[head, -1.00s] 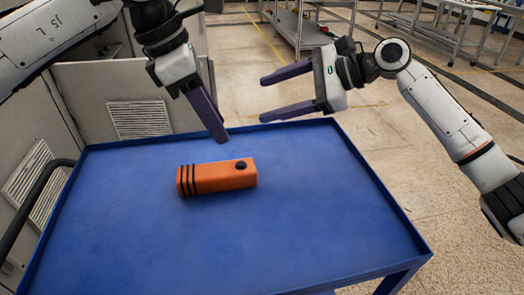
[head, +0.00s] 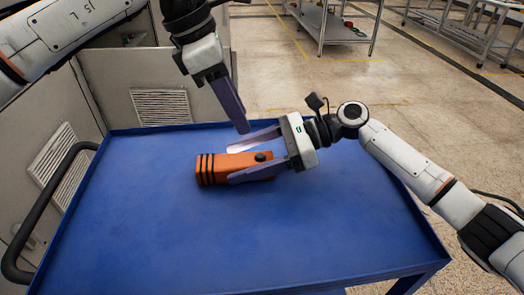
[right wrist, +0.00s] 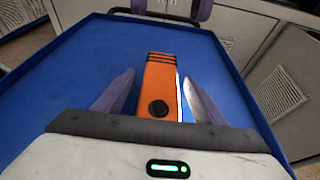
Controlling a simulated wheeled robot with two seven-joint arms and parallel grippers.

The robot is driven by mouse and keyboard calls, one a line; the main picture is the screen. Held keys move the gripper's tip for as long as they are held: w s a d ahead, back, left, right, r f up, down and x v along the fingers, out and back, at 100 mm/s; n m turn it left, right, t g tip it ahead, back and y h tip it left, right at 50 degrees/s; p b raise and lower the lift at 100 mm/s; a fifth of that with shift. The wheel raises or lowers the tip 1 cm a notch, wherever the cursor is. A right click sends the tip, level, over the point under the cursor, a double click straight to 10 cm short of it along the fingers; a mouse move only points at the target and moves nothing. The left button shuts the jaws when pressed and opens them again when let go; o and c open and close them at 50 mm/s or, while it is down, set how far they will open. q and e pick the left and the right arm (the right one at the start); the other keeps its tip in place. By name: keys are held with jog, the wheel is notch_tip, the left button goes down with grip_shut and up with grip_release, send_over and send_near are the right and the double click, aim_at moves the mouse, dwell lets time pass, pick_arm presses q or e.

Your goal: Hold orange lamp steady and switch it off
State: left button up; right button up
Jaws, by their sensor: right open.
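The orange lamp (head: 225,169) lies on the blue table, with black bands at its left end and a round black button (head: 260,157) on top near its right end. In the right wrist view the lamp (right wrist: 161,75) lies between my right fingers, with the button (right wrist: 158,108) nearest the palm. A bright white strip shows along its right side there. My right gripper (head: 231,164) is open around the lamp, with gaps visible beside it. My left gripper (head: 243,130) is above and behind the lamp, pointing down; its fingers (right wrist: 170,8) appear apart in the right wrist view.
The blue table (head: 300,240) has a low raised rim and is otherwise bare. A dark handle rail (head: 30,215) runs along its left side. Grey cabinets with vents (head: 160,107) stand behind it. Metal shelving (head: 345,25) stands farther back.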

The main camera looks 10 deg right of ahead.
jog(key=shift+x, duration=0.8)
jog(key=c, duration=1.2)
pick_arm(q)
grip_shut()
pick_arm(e)
jog(key=shift+c, duration=0.4)
